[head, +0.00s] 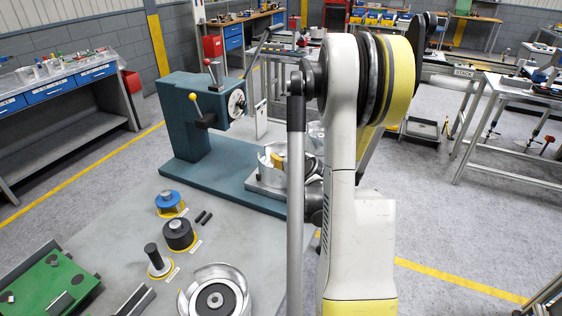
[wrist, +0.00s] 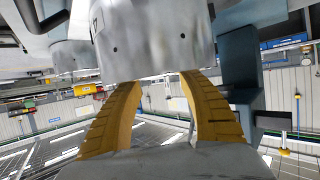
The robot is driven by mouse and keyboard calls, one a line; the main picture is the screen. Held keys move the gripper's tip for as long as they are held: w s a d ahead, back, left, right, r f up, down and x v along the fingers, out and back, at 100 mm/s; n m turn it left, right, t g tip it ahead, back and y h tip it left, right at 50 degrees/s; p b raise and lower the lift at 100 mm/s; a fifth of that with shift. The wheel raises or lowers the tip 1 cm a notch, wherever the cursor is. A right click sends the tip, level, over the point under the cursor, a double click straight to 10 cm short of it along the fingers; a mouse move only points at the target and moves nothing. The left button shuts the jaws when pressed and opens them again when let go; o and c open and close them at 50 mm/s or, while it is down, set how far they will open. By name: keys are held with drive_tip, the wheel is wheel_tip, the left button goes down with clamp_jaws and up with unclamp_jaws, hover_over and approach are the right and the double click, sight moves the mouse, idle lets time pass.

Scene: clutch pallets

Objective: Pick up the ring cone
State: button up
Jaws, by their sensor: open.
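A silver round metal part (head: 266,157) sits on a grey plate on the teal machine's base in the head view, partly hidden by my arm. I cannot tell for sure whether it is the ring cone. In the wrist view, a large grey metal cylinder (wrist: 152,42) with small dark holes fills the top middle. My gripper (wrist: 160,84) is open, its two yellow fingers reaching up to the cylinder's edge; I cannot tell whether they touch it. In the head view one yellow finger (head: 278,161) shows beside the silver part.
The teal machine (head: 188,112) with levers stands behind. On the grey table are a blue-topped part (head: 169,199), a black cylinder (head: 180,233), a black peg (head: 153,256), a silver round housing (head: 232,273) and a green tray (head: 50,283). Bare tabletop lies between them and the machine.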

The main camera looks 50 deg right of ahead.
sight(281, 154)
drive_tip(key=x, duration=0.3)
drive_tip(key=shift+w+f+b, duration=0.2)
drive_tip(key=shift+w+b, duration=0.05)
drive_tip(key=shift+b, duration=0.1)
drive_tip(key=shift+s+r, duration=0.1)
clamp_jaws()
